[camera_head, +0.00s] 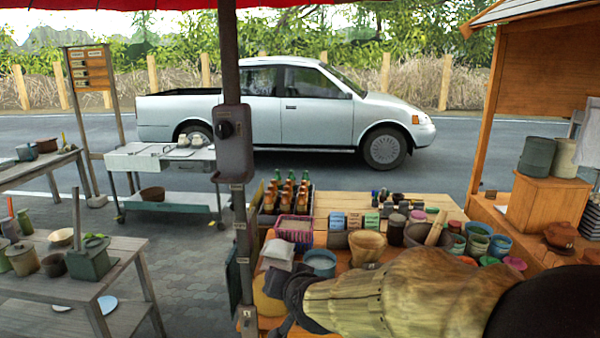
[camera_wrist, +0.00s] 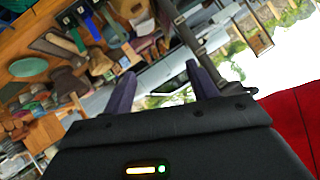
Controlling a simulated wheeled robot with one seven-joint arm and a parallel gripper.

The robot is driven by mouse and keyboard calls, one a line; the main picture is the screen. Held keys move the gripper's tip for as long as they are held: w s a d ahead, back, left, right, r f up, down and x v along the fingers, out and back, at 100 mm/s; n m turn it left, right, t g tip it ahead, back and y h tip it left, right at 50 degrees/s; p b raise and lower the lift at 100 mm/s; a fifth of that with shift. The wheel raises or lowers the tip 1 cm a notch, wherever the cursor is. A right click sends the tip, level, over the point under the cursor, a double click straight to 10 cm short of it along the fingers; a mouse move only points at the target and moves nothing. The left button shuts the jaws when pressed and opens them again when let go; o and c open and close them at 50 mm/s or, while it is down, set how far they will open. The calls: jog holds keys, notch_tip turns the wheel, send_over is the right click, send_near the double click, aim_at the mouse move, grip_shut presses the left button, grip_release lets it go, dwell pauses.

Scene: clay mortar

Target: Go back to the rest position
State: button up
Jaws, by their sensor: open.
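My gripper (camera_wrist: 163,84) shows in the wrist view with its two dark fingers apart and nothing between them. In the head view my arm reaches in from the lower right, and the dark gripper end (camera_head: 296,294) is at the left front of the stall counter, beside the post; its fingertips are hard to make out there. A tan mortar-shaped bowl (camera_head: 367,246) stands upright on the counter behind my arm. A dark brown mortar (camera_head: 418,236) with a pale pestle (camera_head: 437,228) leaning in it stands to its right. My arm hides part of the counter's front.
A dark post (camera_head: 233,160) rises just left of my gripper. A bottle crate (camera_head: 286,200), a pink basket (camera_head: 295,229) and a blue-grey pot (camera_head: 320,262) crowd the counter's left. Several small tubs (camera_head: 478,240) stand right. A wooden table (camera_head: 75,275) is left; a silver pickup (camera_head: 300,105) is behind.

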jog(key=s+d+f+n+g+h, duration=0.2)
jog(key=s+d+f+g, duration=0.6)
jog(key=s+d+f, duration=0.7)
jog(key=d+h, duration=0.1)
jog(key=d, duration=0.1)
jog(key=shift+s+d+g+h, duration=0.3)
jog(key=shift+s+d, duration=0.05)
jog(key=shift+d, duration=0.05)
jog(key=shift+s+d, duration=0.1)
jog(key=shift+s, duration=0.05)
